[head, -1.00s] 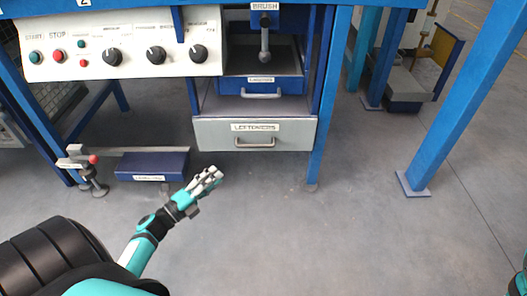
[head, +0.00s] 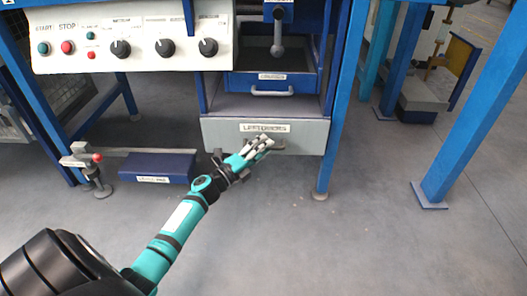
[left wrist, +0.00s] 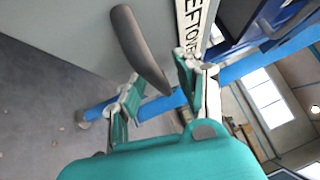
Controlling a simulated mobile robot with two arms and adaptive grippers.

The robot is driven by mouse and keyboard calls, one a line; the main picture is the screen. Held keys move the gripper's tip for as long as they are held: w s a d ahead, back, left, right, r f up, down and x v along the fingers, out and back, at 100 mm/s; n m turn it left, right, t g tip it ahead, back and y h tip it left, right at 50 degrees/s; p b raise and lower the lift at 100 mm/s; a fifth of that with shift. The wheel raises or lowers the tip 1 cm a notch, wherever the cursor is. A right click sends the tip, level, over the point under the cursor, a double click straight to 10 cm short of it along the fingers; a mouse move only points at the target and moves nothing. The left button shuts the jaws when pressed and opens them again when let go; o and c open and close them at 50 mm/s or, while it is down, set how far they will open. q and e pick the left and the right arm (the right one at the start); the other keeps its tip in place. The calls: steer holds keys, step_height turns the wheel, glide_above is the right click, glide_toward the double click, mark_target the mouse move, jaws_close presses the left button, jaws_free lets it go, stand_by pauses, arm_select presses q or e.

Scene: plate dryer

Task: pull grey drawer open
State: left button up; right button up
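The grey drawer (head: 222,132) with a white label sits at the bottom of the blue frame, and its front looks shut. Its handle is mostly hidden behind my left gripper (head: 260,146) in the head view. In the left wrist view the dark bar handle (left wrist: 138,45) stands out from the grey drawer front (left wrist: 75,35). My left gripper (left wrist: 157,70) is open there, with one finger on each side of the handle's lower end. I cannot tell whether the fingers touch it. My right gripper is not in view.
A blue drawer (head: 250,84) with its own handle is above the grey one. A control panel (head: 135,40) with knobs and buttons is at the upper left. A dark blue box (head: 152,168) is left of my gripper. A blue leg (head: 335,130) stands to the right. The floor in front is clear.

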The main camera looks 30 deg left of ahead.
arm_select(q)
steer(key=shift+w, duration=0.15)
steer(key=shift+c, duration=0.4)
jaws_close()
